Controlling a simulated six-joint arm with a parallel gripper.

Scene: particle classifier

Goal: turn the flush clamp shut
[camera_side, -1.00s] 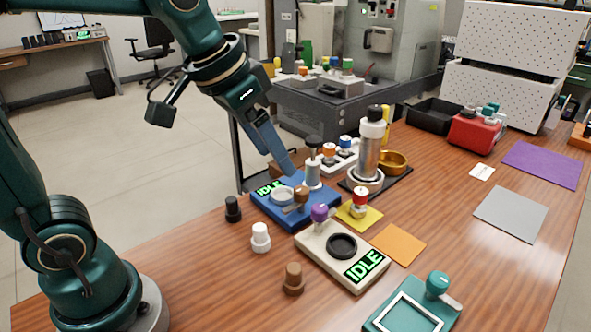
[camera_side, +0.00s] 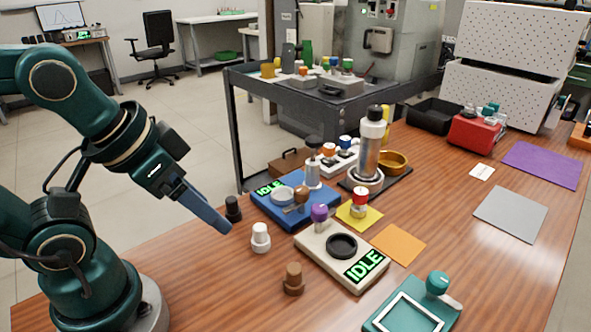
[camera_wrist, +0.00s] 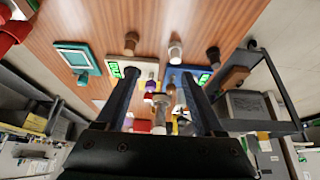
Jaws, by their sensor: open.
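No part is labelled as the flush clamp, so I cannot tell for certain which it is. A blue unit (camera_side: 268,208) with a lit IDLE display carries a brown-knobbed handle (camera_side: 301,196), a pale round dish and a grey post (camera_side: 312,172). A cream unit (camera_side: 325,255), also showing IDLE, has a purple knob (camera_side: 320,213) and a dark ring (camera_side: 342,245). My gripper (camera_side: 227,228) is open and empty, left of both units, near the black and white knobbed pieces. In the wrist view, its spread fingers (camera_wrist: 162,76) frame the units beyond.
A black knobbed piece (camera_side: 233,208), a white one (camera_side: 260,238) and a brown one (camera_side: 293,279) stand at the front. A tall metal cylinder (camera_side: 369,150) stands behind the units, beside a brass bowl (camera_side: 394,160). A teal framed plate (camera_side: 380,317) lies at front right.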

